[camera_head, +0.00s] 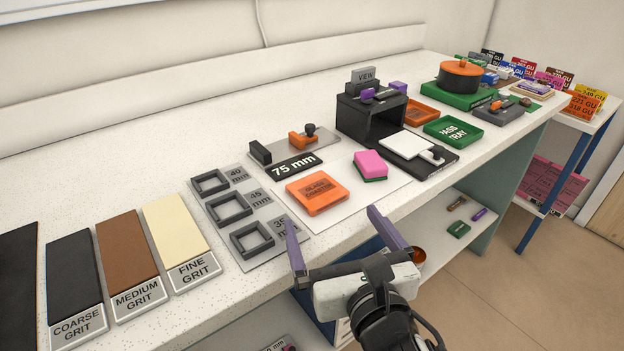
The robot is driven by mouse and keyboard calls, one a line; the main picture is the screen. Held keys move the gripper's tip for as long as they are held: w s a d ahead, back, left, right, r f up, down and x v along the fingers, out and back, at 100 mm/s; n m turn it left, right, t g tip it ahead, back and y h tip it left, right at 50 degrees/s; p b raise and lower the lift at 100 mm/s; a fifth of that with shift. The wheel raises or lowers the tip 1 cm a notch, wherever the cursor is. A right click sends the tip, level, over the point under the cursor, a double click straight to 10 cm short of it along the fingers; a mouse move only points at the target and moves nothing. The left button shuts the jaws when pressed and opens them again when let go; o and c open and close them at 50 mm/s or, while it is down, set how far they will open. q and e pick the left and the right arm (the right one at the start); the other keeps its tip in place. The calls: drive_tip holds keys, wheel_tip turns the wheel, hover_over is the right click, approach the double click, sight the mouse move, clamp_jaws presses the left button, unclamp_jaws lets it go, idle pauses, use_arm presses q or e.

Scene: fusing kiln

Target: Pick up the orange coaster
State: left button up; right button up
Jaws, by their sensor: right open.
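An orange square coaster (317,193) with dark lettering on its top lies flat on a pale mat near the front of the bench. My right gripper (331,217) comes in from the lower edge of the picture, just in front of the coaster. Its two purple fingers are spread wide, with nothing between them. The gripper appears apart from the coaster; its exact height over the bench edge is hard to tell. My left gripper is out of the picture.
A pink and green sponge (371,166) sits right of the coaster, and a 75 mm block (294,166) lies behind it. A grey plate with square frames (243,215) is at left. A small black kiln (371,118) stands farther right.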

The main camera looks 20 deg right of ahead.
sight(317, 189)
drive_tip(key=w, duration=0.6)
drive_tip(key=w+f, duration=0.1)
drive_tip(key=w, duration=0.2)
drive_tip(key=shift+d+f+b, duration=0.1)
drive_tip(key=shift+d+b, duration=0.15)
drive_tip(key=shift+b, duration=0.15)
drive_tip(key=c, duration=1.5)
